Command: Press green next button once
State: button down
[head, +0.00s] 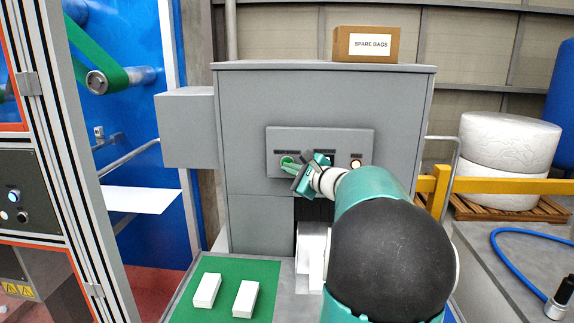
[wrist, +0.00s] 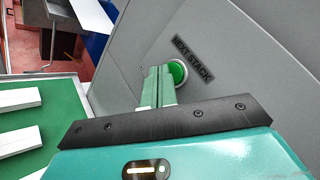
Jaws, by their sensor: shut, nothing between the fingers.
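The green button (wrist: 177,72) sits in a pale ring on the grey panel, beside a label reading NEXT STACK (wrist: 194,57) in the wrist view. In the head view the green button (head: 287,161) is at the left of the control panel (head: 320,140), partly covered by my gripper. My gripper (head: 289,165) is shut and empty, its fingertips at the button. In the wrist view the fingers (wrist: 158,72) lie together just left of the button and overlap its left edge. I cannot tell whether they touch it.
A lit button (head: 356,163) is at the panel's right. White blocks (head: 207,289) lie on a green mat (head: 222,264) below. A box marked SPARE BAGS (head: 366,44) stands on the grey cabinet (head: 250,100). A yellow rail (head: 490,185) is at the right.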

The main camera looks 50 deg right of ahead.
jog(key=shift+s+a, duration=0.2)
jog(key=shift+a, duration=0.1)
jog(key=s+a, duration=0.1)
jog(key=a, duration=0.1)
jog(key=s+a, duration=0.2)
jog(key=shift+s, duration=0.1)
dwell(0.5)
dwell(0.6)
jog(key=a+f+n+g+y, duration=0.3)
jog(key=a+n, duration=0.3)
jog(key=a, duration=0.7)
jog(key=a+f+n+g+y, duration=0.3)
jog(key=a+n, duration=0.3)
jog(key=a, duration=0.8)
jog(key=s+a+f+n+g+h, duration=0.2)
jog(key=s+a+f+n, duration=0.1)
jog(key=s+a+n, duration=0.3)
jog(key=s+a+f+n+g+h, duration=0.2)
jog(key=s+a+n, duration=0.4)
jog(key=s+n, duration=0.3)
notch_tip(320, 180, down, 3)
jog(key=shift+s+r+g, duration=0.2)
jog(key=shift+s+g, duration=0.5)
jog(key=shift+g, duration=0.1)
